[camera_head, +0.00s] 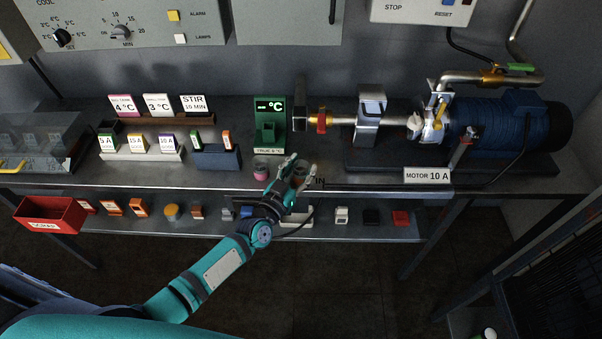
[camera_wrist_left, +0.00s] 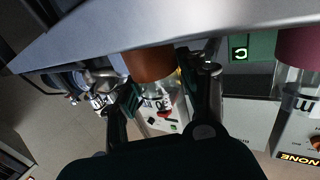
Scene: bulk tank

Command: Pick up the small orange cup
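The small orange cup is a clear cup with an orange band (camera_wrist_left: 150,64). In the left wrist view it sits between the two fingers of my left gripper (camera_wrist_left: 165,92). A gap shows on the right side of the cup, so the fingers look open around it. In the head view my left gripper (camera_head: 292,172) is at the bench's front edge, with the clear cup (camera_head: 301,171) between its fingers; its orange part is hidden there. A similar cup with a pink band (camera_head: 261,170) stands just to the left, and also shows in the left wrist view (camera_wrist_left: 299,50). My right gripper is not in view.
A green temperature display stand (camera_head: 270,122) is behind the cups. Left of it are a blue block (camera_head: 217,158) and label cards. A blue motor (camera_head: 495,125) with pipes is at the right. A lower shelf (camera_head: 325,229) holds several small items, with a red bin (camera_head: 49,214) at left.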

